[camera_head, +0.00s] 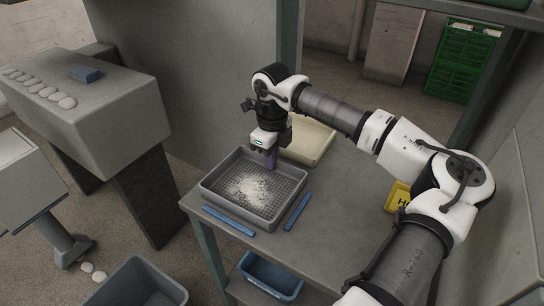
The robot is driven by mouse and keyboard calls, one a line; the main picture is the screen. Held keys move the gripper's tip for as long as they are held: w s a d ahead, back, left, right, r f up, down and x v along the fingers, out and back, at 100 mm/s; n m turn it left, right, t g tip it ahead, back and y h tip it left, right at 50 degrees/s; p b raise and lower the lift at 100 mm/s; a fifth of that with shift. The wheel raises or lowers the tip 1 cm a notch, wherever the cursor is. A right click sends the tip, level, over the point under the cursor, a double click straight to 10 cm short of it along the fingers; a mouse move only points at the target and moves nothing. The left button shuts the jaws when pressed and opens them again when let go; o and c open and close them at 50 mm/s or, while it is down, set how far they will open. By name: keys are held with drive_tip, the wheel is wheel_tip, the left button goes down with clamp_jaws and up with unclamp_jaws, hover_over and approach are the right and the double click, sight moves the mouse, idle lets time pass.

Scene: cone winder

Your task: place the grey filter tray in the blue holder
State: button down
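The grey filter tray (209,184) is a square, shallow tray with a mesh floor and a heap of white powder in it. It rests on or just above the grey table. Blue strips lie beside it, one along its front side (228,221) and one along its right side (297,211); they may be parts of the blue holder. The tray looks beside these strips, with a narrow gap. My gripper (271,160) points down at the tray's back right wall. Its fingertips are small and partly hidden there, so I cannot tell whether they grip the wall.
A cream tray (312,143) lies behind my gripper. A yellow sign (398,196) is at the table's right. A blue bin (270,276) sits below the table. A grey machine (100,110) stands at the left. The table front right is clear.

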drive_tip(key=c, duration=2.1)
unclamp_jaws()
drive_tip(key=shift+f, duration=0.2)
drive_tip(key=o, duration=0.5)
drive_tip(key=shift+r, duration=0.1)
drive_tip(key=shift+w+r, duration=0.1)
drive_tip(key=shift+w+d+r, duration=0.1)
drive_tip(key=shift+r, duration=0.4)
drive_tip(key=r, duration=1.1)
drive_tip(key=shift+s+r+b, duration=0.1)
drive_tip(key=shift+s+b, duration=0.1)
drive_tip(key=shift+b, duration=0.15)
